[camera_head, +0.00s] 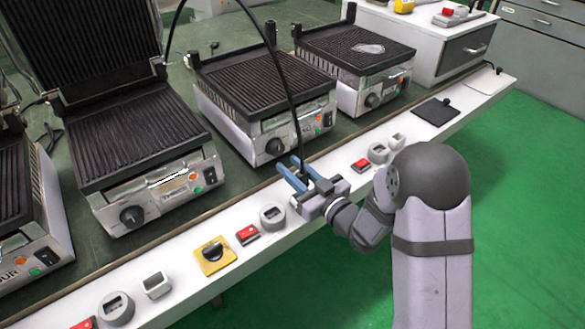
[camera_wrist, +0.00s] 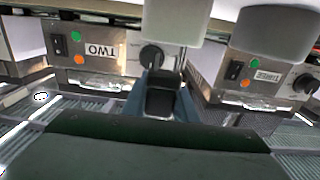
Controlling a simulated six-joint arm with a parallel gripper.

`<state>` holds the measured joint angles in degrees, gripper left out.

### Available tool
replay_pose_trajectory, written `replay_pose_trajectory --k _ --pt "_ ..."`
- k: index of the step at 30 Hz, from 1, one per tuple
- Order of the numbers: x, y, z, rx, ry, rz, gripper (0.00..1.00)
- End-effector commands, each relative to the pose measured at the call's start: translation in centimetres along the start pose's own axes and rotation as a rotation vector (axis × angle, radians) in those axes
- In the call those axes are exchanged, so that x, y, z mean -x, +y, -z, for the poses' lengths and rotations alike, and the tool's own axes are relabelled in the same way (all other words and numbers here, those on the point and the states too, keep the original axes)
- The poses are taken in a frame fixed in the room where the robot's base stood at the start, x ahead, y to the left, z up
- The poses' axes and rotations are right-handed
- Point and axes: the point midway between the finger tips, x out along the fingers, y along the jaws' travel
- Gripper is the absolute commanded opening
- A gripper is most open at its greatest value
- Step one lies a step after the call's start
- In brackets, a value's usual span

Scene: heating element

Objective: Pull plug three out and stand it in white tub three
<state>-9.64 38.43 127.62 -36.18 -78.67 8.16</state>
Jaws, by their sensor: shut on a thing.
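My gripper (camera_head: 298,172) is over the white ledge in front of the grill marked TWO. Its blue fingers are shut on a black plug (camera_wrist: 161,100), seen between the fingers in the wrist view. A black cable (camera_head: 283,78) runs up from the plug. To the left of the gripper in the head view is a grey round socket (camera_head: 272,215). White tubs stand at the left (camera_head: 155,284) and right (camera_head: 397,141). In the wrist view a pale block (camera_wrist: 175,22), perhaps a tub, is close to the plug. My gripper hides the ledge beneath it. No tub numbers are readable.
Several grills line the green bench. The grill marked THREE (camera_head: 150,196) is left of the grill marked TWO (camera_head: 298,132).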

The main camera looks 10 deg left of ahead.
Motion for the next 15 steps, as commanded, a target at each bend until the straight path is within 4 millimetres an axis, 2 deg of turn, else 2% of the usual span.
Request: replay_pose_trajectory --k 15 --pt "0.00 0.00 -0.39 0.000 0.000 0.000 0.03"
